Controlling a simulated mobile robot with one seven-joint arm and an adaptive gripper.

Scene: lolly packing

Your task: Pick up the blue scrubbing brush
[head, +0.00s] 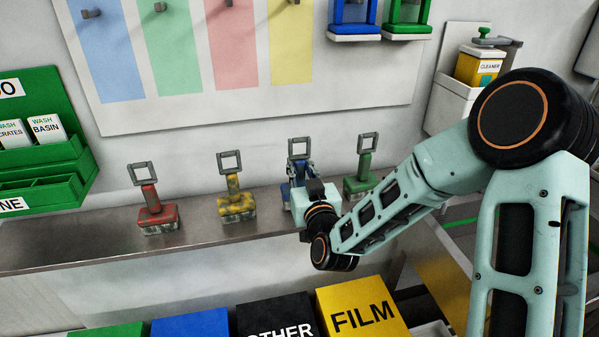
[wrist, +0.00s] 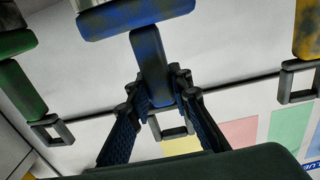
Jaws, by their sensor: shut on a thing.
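The blue scrubbing brush (head: 286,196) stands on the steel shelf between the yellow and green brushes, largely hidden behind my gripper in the head view. In the wrist view its blue block lies at the top and its worn blue handle (wrist: 150,62) runs down to a grey square loop. My gripper (wrist: 161,84) has its two fingers on either side of the handle, near the loop end, and is shut on it. My gripper also shows in the head view (head: 303,172). Whether the brush is clear of the shelf I cannot tell.
A green brush (head: 359,187) stands close on the right; a yellow brush (head: 237,207) and a red brush (head: 157,217) stand to the left on the shelf (head: 90,246). Coloured bins, including a yellow FILM bin (head: 361,312), sit in front below. A wall board (head: 345,75) is behind.

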